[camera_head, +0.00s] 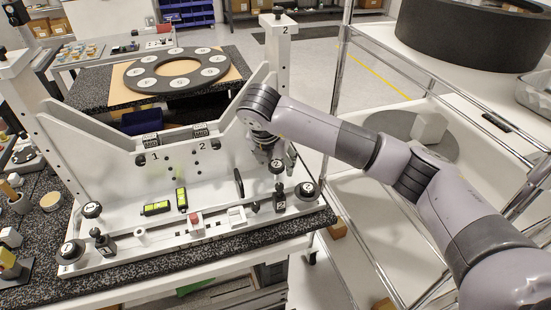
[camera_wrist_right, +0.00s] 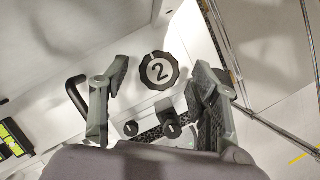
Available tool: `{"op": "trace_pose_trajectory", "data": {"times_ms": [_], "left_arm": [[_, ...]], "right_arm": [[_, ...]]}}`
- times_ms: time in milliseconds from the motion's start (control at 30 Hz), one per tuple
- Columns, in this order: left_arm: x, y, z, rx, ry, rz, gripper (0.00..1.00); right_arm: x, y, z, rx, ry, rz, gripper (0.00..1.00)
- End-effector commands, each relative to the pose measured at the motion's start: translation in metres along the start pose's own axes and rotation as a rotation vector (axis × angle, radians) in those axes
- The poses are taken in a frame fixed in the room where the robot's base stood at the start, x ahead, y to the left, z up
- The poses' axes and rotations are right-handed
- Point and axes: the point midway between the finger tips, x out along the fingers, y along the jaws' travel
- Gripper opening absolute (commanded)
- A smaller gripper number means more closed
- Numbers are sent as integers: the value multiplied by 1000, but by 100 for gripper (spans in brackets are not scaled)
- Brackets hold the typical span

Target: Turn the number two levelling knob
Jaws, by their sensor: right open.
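The number two levelling knob (camera_wrist_right: 158,71) is round and black with a scalloped rim and a white face bearing a black 2. In the head view, a knob marked 2 (camera_head: 276,166) sits near the right end of the white fixture (camera_head: 130,243), just below my right gripper (camera_head: 264,148). In the right wrist view, my right gripper (camera_wrist_right: 160,82) is open, with one finger on each side of the knob and visible gaps between. The knob appears beyond the fingertips; the exact depth is hard to tell. My left gripper is not in view.
A black handle (camera_head: 239,183) stands left of the knob, and a black block marked 2 (camera_head: 279,198) and a corner knob (camera_head: 306,189) are close in front. Two yellow-green level vials (camera_head: 157,208) lie further left. A wire rack (camera_head: 338,75) stands right of the bench.

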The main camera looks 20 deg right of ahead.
Motion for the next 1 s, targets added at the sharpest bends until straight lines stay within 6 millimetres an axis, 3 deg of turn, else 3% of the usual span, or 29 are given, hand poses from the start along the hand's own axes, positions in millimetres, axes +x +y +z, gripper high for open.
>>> {"op": "trace_pose_trajectory", "data": {"times_ms": [333,1000], "left_arm": [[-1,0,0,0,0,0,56],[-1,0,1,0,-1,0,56]], "right_arm": [[4,0,0,0,0,0,55],[4,0,0,0,0,0,10]]}}
